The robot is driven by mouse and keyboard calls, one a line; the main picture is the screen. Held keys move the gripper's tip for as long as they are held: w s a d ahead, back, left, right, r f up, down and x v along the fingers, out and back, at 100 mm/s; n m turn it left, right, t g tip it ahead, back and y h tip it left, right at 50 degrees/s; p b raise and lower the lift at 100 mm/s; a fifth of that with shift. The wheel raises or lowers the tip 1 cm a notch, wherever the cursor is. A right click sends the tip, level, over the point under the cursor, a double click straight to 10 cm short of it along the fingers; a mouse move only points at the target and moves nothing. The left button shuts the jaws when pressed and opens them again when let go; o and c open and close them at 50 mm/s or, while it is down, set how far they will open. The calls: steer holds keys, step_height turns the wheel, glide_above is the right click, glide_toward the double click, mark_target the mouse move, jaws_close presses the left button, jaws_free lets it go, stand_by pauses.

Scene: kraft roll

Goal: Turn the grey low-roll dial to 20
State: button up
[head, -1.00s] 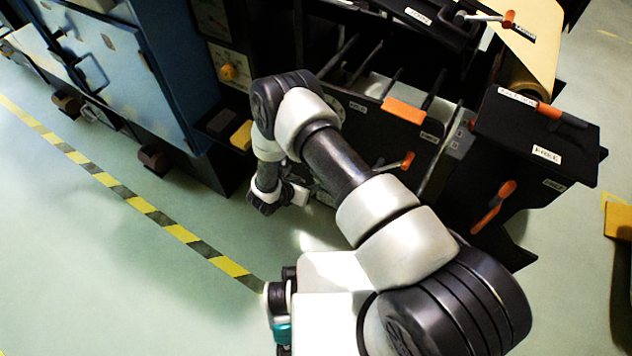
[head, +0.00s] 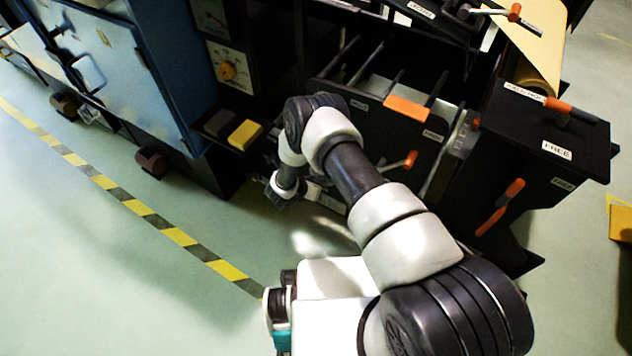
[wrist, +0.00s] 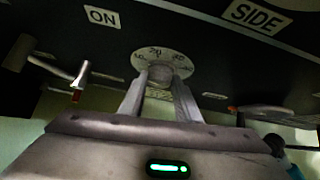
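In the wrist view, the grey low-roll dial (wrist: 160,73) is a round knob in front of a pale disc with numbers around its upper rim, on a dark panel. A 20 seems to stand near the disc's top, but the marks are blurred. My gripper (wrist: 160,88) points at the dial, its two fingers apart with the knob between their tips. I cannot tell whether they touch it. In the head view my gripper (head: 290,190) is low by the machine's front, partly hidden by my arm, and the dial is hidden.
The wrist view shows an ON label (wrist: 102,17), a SIDE label (wrist: 257,15) and a lever (wrist: 80,74) at left. Open floor lies left.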

steer(key=c, duration=0.5)
steer(key=m+t+y, duration=0.2)
steer(key=t+y, duration=0.1)
steer(key=m+t+y, duration=0.1)
steer(key=y, duration=0.1)
steer(key=shift+s+d+f+m, duration=0.25)
steer(key=shift+s+d+m, duration=0.05)
steer(key=shift+d, duration=0.1)
steer(key=shift+t, duration=0.3)
stand_by(0.4)
steer(key=o, duration=1.1)
steer(key=shift+c, duration=0.2)
